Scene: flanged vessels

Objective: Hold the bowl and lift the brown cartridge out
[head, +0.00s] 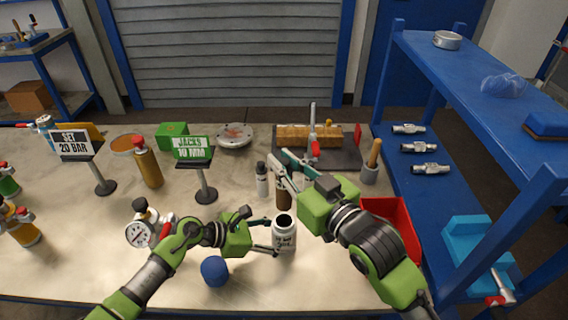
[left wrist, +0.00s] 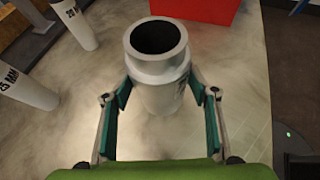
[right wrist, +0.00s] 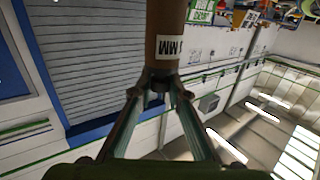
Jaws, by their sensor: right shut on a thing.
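The bowl is a white jar-like vessel (head: 284,236) with a dark open mouth and black lettering, upright on the near part of the table. It also shows in the left wrist view (left wrist: 160,75). My left gripper (head: 271,236) has one finger on each side of the bowl, both against its wall. The brown cartridge (head: 283,197) is clear of the bowl's mouth, just above or behind it in the head view. My right gripper (head: 284,178) is shut on the cartridge, whose white label shows in the right wrist view (right wrist: 166,46). The fingers hide part of the cartridge.
A white bottle (head: 262,180) stands left of the cartridge. A red bin (head: 398,222) is partly hidden behind my right arm. A blue ball-shaped object (head: 214,270) lies near the front edge. A gauge (head: 139,234) and a sign stand (head: 205,190) are farther left. Blue shelving is at right.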

